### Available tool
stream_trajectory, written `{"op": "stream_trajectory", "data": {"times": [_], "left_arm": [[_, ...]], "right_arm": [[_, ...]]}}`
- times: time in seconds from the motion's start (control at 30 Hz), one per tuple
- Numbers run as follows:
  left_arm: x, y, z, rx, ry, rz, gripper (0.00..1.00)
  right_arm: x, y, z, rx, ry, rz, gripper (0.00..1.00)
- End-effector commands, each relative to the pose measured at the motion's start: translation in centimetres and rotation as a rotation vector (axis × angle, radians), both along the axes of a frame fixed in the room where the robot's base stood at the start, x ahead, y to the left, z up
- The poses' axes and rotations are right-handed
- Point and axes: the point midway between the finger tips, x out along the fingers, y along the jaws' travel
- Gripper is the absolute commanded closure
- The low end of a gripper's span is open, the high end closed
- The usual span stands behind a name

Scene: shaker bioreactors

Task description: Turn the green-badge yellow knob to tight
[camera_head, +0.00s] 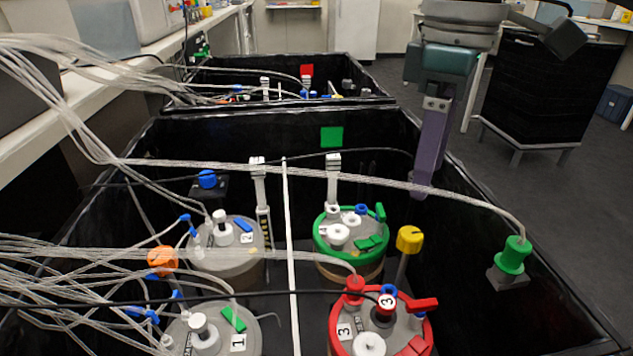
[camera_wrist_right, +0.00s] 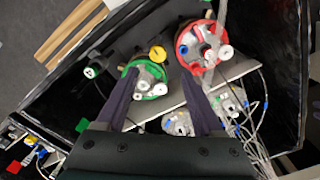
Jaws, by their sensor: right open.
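The yellow knob (camera_head: 410,239) sits on a grey post at the right of the green-ringed vessel (camera_head: 348,232), above and right of the red-ringed vessel (camera_head: 342,335). It also shows in the right wrist view (camera_wrist_right: 157,53), between the two vessels. A green square badge (camera_head: 332,137) is on the box's back wall. My right gripper (camera_head: 420,190) reaches down over the box's right side, behind and above the knob in the head view. In the right wrist view its two purple fingers (camera_wrist_right: 158,73) are spread, with nothing held. My left gripper is not in view.
A green knob (camera_head: 512,255) stands on the box's right side, with a clear tube running to it. Tubes and cables cross above the vessels from the left. Black box walls (camera_head: 540,300) surround them. A black cart (camera_head: 548,90) stands beyond.

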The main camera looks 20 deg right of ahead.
Motion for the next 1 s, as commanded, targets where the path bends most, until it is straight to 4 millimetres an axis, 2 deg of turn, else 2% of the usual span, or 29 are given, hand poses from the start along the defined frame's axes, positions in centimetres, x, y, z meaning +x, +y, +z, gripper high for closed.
{"op": "stream_trajectory", "data": {"times": [0.03, 0.13, 0.23, 0.5, 0.6, 0.77, 1.0], "left_arm": [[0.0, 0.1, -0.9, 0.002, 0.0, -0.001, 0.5], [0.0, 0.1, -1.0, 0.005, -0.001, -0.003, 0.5], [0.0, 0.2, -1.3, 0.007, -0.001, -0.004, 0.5], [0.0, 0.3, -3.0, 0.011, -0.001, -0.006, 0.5], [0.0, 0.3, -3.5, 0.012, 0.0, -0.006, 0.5], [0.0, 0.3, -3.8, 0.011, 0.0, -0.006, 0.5], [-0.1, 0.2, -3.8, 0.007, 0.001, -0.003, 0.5]], "right_arm": [[0.1, -0.3, -0.6, -0.001, 0.0, -0.006, 0.31], [0.2, -0.4, -0.9, 0.0, 0.004, -0.01, 0.31], [0.1, -0.4, -2.2, -0.002, 0.005, -0.01, 0.31], [0.1, -0.4, -7.5, -0.002, 0.005, -0.009, 0.31], [0.1, -0.4, -8.9, -0.002, 0.004, -0.009, 0.31], [0.2, -0.4, -10.0, -0.002, 0.002, -0.009, 0.31], [0.2, -0.4, -10.1, -0.002, 0.001, -0.008, 0.31]]}}
